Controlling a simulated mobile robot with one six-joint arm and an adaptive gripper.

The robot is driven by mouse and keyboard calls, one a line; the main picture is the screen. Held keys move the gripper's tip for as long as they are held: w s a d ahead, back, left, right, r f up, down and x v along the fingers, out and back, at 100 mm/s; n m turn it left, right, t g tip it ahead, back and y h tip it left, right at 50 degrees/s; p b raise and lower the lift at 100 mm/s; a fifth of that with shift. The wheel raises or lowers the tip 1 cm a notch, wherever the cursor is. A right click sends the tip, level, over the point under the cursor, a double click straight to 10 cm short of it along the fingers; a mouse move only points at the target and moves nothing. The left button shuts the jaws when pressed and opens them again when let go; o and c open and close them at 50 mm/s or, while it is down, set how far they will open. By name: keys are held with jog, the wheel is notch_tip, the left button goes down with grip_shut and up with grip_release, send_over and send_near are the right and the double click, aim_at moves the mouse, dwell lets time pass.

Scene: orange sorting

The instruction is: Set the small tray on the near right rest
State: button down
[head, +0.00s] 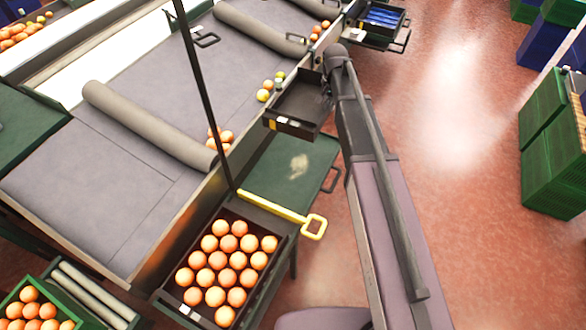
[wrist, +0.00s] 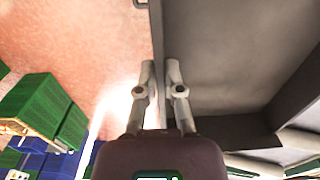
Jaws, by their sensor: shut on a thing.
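The small tray (head: 290,125) is dark and shallow, with pale labels on its near wall. My gripper (head: 326,92) is at the tray's right side in the head view, partly hidden by my arm. In the wrist view, my gripper's fingers (wrist: 159,80) are shut on the wall of the small tray (wrist: 225,60), one finger on each side. A green rest (head: 285,165) with a dark handle lies just below the tray in the picture. I cannot tell whether the tray touches anything beneath it.
A yellow handle bar (head: 275,207) crosses between the green rest and a dark tray full of oranges (head: 179,291). A tray with blue contents (head: 380,18) stands at the far end. A grey padded conveyor (head: 100,190) runs along the left. Green crates (head: 550,145) stand right, across open red floor.

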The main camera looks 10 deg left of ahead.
jog(key=w+d+f+b, duration=0.2)
jog(key=w+f+b, duration=0.1)
jog(key=f+b, duration=0.6)
jog(key=w+d+f+b, duration=0.3)
jog(key=w+f+b, duration=0.1)
jog(key=f+b, duration=0.5)
jog(key=w+d+f+b, duration=0.2)
jog(key=w+f+b, duration=0.2)
jog(key=f+b, duration=0.5)
jog(key=shift+w+d+f, duration=0.2)
jog(key=shift+w+f, duration=0.05)
jog(key=shift+f, duration=0.45)
jog(key=shift+w+d+f+b, duration=0.2)
jog(key=shift+w+f+b, duration=0.05)
jog(key=shift+f+b, duration=0.25)
jog(key=shift+s+r, duration=0.1)
jog(key=b, duration=0.2)
send_over(319, 175)
jog(key=shift+f, duration=0.75)
jog(key=shift+f+b, duration=1.5)
jog(key=shift+f, duration=0.3)
jog(key=shift+f, duration=0.1)
jog(key=c, duration=0.8)
grip_release()
